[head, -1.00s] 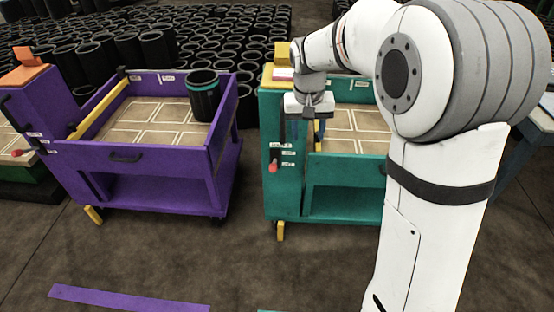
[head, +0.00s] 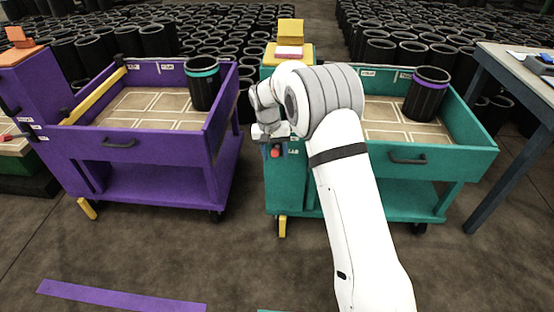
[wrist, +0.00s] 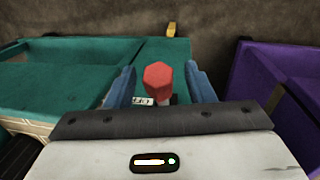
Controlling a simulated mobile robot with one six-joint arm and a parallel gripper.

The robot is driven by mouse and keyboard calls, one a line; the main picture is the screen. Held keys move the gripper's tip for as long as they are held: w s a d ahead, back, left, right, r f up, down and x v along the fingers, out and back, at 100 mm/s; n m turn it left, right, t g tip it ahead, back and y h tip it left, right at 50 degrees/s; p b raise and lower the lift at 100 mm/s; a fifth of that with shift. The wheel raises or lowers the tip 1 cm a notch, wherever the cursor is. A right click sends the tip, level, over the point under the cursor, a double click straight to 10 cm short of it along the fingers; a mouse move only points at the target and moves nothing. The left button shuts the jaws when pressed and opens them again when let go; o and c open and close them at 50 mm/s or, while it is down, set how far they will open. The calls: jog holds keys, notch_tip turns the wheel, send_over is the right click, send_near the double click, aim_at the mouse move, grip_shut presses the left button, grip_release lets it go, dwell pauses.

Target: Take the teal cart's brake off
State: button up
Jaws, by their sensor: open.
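The teal cart (head: 350,190) stands right of centre in the head view, with its end panel toward its left side. A red knob (head: 277,152) on a short lever is on that panel. In the wrist view the red knob (wrist: 158,76) stands between the two blue fingers of my gripper (wrist: 160,90), with gaps visible on both sides. My gripper (head: 272,136) is open and close to the panel. A white label (wrist: 143,101) shows beside the lever, its text unreadable. A yellow foot piece (head: 282,226) is at the teal cart's lower left.
A purple cart (head: 135,185) stands to the left, with a gap of floor between. A black sleeve with a purple band (head: 427,94) is in the teal cart, and one with a teal band (head: 203,83) in the purple. A table (head: 484,95) is at the right.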

jog(key=shift+d+f, duration=0.2)
jog(key=shift+f, duration=0.85)
jog(key=shift+c, duration=0.2)
grip_shut()
